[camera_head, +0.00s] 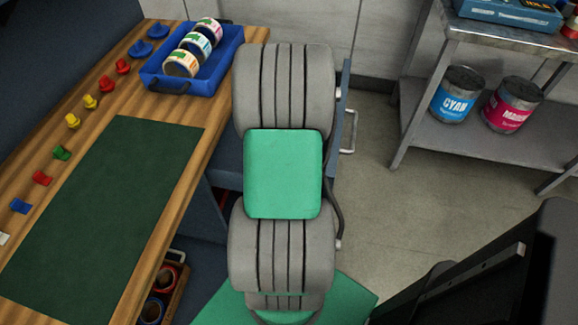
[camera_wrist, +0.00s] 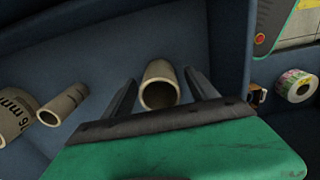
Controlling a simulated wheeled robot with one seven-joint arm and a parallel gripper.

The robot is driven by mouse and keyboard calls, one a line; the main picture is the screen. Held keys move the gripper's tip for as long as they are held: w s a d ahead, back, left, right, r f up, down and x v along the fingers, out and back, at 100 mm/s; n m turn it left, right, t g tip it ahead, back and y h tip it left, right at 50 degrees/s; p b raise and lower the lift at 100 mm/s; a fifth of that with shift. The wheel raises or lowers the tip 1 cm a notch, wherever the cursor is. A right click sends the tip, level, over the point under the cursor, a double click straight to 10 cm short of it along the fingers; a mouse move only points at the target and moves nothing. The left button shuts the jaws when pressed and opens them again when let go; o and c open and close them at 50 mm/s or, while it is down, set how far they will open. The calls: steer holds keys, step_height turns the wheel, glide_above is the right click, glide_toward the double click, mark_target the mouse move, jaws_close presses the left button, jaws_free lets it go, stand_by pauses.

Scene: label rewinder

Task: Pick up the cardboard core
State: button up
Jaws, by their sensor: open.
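In the wrist view a cardboard core (camera_wrist: 160,83), a short tan tube with a dark hollow end facing me, lies on a dark blue surface. My gripper (camera_wrist: 162,84) is open, with one black finger on each side of the core in the picture. I cannot tell how far the fingertips are from it, and I see no contact. More tan tubes, a thinner one (camera_wrist: 63,104) and a wider printed one (camera_wrist: 14,112), lie to the left. In the head view my arm fills the middle, and the gripper and this core do not show.
A blue wall or panel stands close behind the core. A label roll (camera_wrist: 294,85) sits at the right. In the head view, a wooden bench with a dark green mat (camera_head: 105,215) and a blue bin (camera_head: 215,66) is left. A metal shelf (camera_head: 480,125) with paint cans is right.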

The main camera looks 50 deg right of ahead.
steer(key=shift+f, duration=0.35)
steer(key=c, duration=1.4)
